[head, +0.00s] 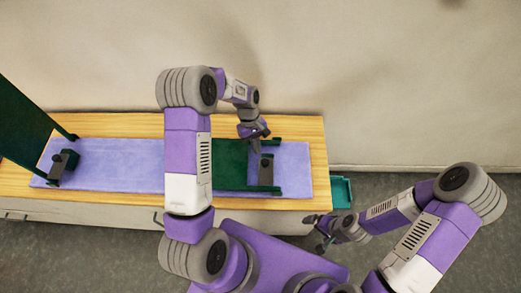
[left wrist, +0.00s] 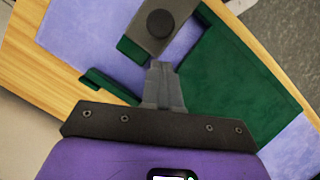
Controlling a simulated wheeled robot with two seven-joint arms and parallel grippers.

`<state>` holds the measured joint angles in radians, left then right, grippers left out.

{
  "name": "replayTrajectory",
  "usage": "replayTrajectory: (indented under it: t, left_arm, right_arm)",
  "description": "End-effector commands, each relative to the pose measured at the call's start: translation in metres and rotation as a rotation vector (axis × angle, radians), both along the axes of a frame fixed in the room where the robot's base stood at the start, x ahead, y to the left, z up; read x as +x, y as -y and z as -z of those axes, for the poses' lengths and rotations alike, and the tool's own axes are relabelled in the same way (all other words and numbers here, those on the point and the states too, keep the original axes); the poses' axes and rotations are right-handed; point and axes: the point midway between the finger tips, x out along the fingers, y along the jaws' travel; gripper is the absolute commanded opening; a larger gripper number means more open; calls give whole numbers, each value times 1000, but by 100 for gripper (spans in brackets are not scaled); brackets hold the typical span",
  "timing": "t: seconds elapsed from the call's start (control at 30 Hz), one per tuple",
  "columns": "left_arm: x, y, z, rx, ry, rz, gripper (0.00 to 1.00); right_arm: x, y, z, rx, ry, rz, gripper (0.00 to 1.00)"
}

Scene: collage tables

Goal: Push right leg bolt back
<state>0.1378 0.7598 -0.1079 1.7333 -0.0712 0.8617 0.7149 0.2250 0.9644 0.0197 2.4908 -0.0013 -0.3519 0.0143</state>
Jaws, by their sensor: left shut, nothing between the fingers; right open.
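The right leg (head: 276,191) is a dark green frame lying on the lavender mat at the right of the bench. A grey bolt block (head: 266,170) sits at its middle; in the left wrist view the block (left wrist: 143,42) carries a dark round knob (left wrist: 160,23). My left gripper (head: 256,146) is shut and empty, just behind the block in the head view. Its fingertips (left wrist: 162,66) show close to the block's end; whether they touch it I cannot tell. My right gripper (head: 322,232) is open and empty, off the bench's front right corner.
A dark green panel (head: 28,125) stands upright at the far left, with another grey bolt block (head: 62,163) beside it. The lavender mat (head: 120,168) is clear between. A teal bin (head: 341,193) stands right of the wooden bench (head: 318,140). The wall is behind.

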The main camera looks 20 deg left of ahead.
Motion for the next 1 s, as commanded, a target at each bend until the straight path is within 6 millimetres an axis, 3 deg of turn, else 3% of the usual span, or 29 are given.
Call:
replayTrajectory:
  t: [0.03,0.2,0.43,0.63,1.0]
  left_arm:
    - [5,-11,-1,3,2,-7,0]
    - [15,-19,-45,1,6,-2,0]
    - [24,-30,-83,1,3,-2,0]
    - [26,-33,-95,1,0,-2,0]
    - [26,-34,-95,1,0,-2,0]
  right_arm:
    - [0,0,-2,0,0,0,100]
    - [0,0,-10,0,0,0,100]
    - [0,0,-16,0,0,0,100]
    - [0,0,-17,0,0,0,100]
    - [0,0,-17,0,0,0,100]
